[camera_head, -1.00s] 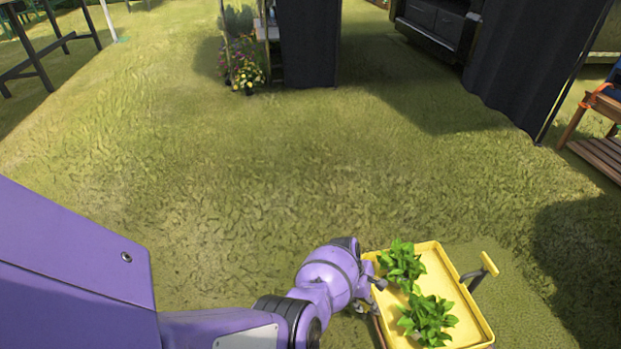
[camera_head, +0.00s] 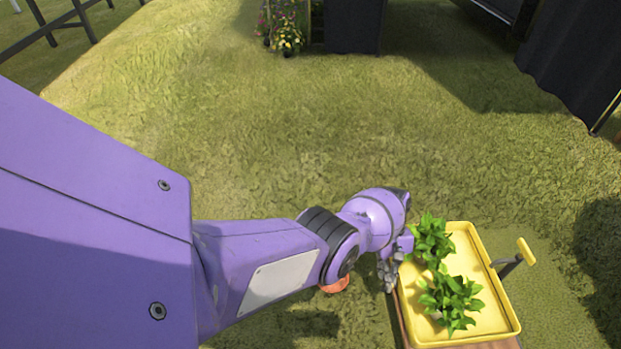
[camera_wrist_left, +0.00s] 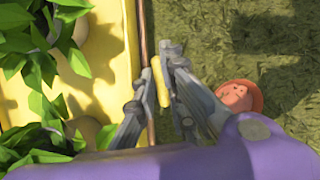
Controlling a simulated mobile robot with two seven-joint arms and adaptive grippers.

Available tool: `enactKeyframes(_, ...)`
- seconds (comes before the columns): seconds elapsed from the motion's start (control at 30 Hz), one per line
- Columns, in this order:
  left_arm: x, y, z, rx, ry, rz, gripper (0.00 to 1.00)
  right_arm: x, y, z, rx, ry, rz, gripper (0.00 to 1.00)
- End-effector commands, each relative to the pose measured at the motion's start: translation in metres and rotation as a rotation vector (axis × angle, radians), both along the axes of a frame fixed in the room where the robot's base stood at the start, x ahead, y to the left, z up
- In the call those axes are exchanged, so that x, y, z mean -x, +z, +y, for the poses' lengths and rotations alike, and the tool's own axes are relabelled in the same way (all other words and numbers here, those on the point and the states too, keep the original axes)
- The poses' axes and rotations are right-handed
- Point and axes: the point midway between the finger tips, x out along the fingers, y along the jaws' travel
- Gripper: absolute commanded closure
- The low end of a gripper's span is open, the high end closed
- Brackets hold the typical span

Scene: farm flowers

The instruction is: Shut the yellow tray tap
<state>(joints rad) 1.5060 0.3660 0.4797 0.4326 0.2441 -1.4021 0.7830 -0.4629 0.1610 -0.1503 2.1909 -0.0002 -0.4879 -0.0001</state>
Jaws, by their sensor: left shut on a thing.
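The yellow tray (camera_head: 487,318) is at the lower right of the head view, with two leafy green plants (camera_head: 450,300) in it. My left gripper (camera_head: 388,278) is at the tray's left side, partly hidden by my wrist. In the left wrist view, my left gripper (camera_wrist_left: 166,75) is shut on a small yellow lever (camera_wrist_left: 161,82), which appears to be the tap. The lever is just outside the tray's edge (camera_wrist_left: 133,60). Its joint to the tray is hidden. My right gripper is not in view.
A yellow-ended handle (camera_head: 525,252) sticks out at the tray's right side. A rounded orange thing (camera_wrist_left: 237,97) shows near the gripper; what it is I cannot tell. Flowers (camera_head: 287,38) and dark curtains (camera_head: 575,65) stand farther back. Open grass lies between.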

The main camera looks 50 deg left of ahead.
Motion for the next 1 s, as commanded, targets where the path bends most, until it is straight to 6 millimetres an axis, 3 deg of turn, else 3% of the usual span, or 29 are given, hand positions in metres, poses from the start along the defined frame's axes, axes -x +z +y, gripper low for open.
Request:
enactKeyframes(0.33,-0.0010,0.0005,-0.0010,0.000,-0.130,-0.001,1.00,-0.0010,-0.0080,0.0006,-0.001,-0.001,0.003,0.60)
enactKeyframes(0.87,-0.0004,0.0007,-0.0013,0.001,-0.150,0.000,1.00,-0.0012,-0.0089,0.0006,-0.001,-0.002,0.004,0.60)
enactKeyframes(0.9,-0.0004,0.0007,-0.0013,0.001,-0.150,0.000,0.85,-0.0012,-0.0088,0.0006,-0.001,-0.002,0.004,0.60)
enactKeyframes(1.0,-0.0005,0.0007,-0.0013,0.001,-0.149,0.000,0.82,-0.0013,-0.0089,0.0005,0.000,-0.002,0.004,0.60)
